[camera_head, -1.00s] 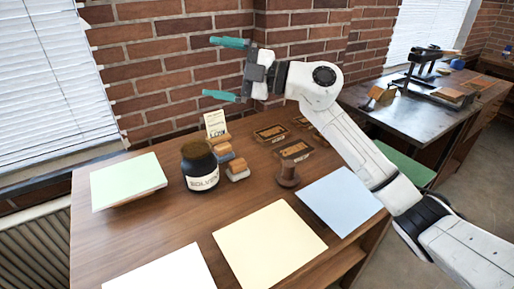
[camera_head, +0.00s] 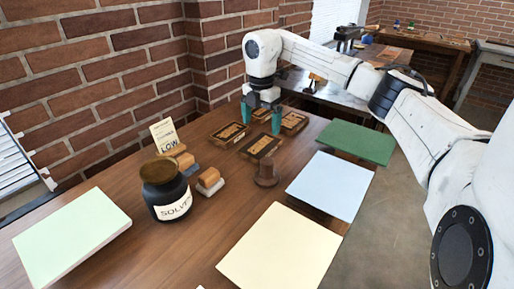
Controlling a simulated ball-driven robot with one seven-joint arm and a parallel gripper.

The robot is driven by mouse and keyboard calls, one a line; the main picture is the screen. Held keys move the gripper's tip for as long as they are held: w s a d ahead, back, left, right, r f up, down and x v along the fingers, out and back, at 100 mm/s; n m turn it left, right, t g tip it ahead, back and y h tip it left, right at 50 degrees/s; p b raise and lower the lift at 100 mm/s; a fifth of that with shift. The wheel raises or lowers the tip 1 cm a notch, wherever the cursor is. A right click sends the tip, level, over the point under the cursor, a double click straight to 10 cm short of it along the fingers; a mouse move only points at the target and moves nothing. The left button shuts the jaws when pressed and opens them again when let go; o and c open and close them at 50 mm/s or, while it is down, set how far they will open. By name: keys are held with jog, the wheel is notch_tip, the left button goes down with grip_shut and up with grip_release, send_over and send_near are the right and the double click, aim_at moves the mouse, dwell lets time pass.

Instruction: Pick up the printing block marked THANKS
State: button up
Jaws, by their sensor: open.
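My gripper (camera_head: 260,117) points down over the back of the wooden table (camera_head: 135,240), its two teal fingers apart with nothing seen held. Several dark-framed printing blocks with tan faces lie near it. One block (camera_head: 262,115) shows between the fingers, and another (camera_head: 293,122) is just right of the right finger. A third block (camera_head: 229,135) lies to the front left, and a fourth (camera_head: 262,146) lies in front. Their lettering is too small to read, so I cannot tell which says THANKS. I cannot tell whether the fingertips touch anything.
A brown wooden knob-like piece (camera_head: 266,172) stands in front of the blocks. A dark solvent jar (camera_head: 166,192), a tan-topped block (camera_head: 210,181) and a LOW card (camera_head: 165,135) stand left. Pale green (camera_head: 70,238), cream (camera_head: 280,250), blue (camera_head: 330,185) and dark green (camera_head: 357,142) sheets lie around. Brick wall behind.

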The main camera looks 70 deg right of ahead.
aim_at(261, 145)
notch_tip(261, 145, down, 8)
jog(key=shift+r, duration=0.2)
jog(key=shift+c, duration=0.4)
jog(key=c, duration=1)
jog(key=shift+r, duration=0.1)
